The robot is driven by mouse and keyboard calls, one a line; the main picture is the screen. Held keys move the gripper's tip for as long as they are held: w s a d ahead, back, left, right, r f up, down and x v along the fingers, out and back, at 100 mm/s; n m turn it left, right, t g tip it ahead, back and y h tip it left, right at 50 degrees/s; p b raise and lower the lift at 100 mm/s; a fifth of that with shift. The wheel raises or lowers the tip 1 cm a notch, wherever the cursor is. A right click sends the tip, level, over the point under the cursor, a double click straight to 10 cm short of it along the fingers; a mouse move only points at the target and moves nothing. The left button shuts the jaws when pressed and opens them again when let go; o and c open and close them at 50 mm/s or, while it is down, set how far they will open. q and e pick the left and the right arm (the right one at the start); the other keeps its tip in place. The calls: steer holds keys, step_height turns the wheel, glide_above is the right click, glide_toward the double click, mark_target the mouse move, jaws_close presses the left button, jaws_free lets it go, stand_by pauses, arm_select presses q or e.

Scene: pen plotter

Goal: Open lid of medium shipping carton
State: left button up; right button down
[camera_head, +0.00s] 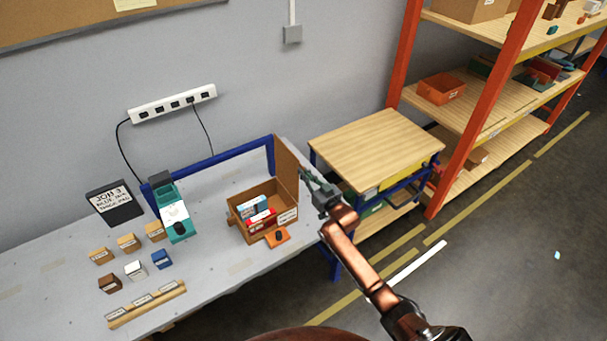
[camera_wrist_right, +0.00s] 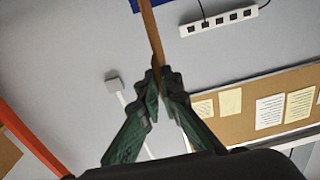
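The brown shipping carton (camera_head: 251,229) stands on the grey table with a blue-and-white box (camera_head: 253,208) and a red box (camera_head: 261,221) inside. Its lid (camera_head: 287,167) stands upright along the right side, and the top is uncovered. My right gripper (camera_head: 304,176) is at the lid, on its right side. In the right wrist view, the two green fingers of this gripper (camera_wrist_right: 161,76) come together on the lid's thin brown edge (camera_wrist_right: 151,35), with the lid between the tips. My left gripper is not in view.
An orange pad with a dark object (camera_head: 277,238) lies before the carton. A teal device (camera_head: 174,212), a black sign (camera_head: 114,205) and several small blocks stand to the left. A wooden-topped cart (camera_head: 375,145) and orange-framed shelving (camera_head: 480,115) are at right.

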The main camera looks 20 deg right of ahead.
steer(key=c, duration=2.6)
jaws_free()
steer(key=shift+f, duration=0.1)
steer(key=o, duration=0.4)
steer(key=shift+o, duration=0.2)
steer(key=s+d, duration=0.2)
steer(key=s, duration=1)
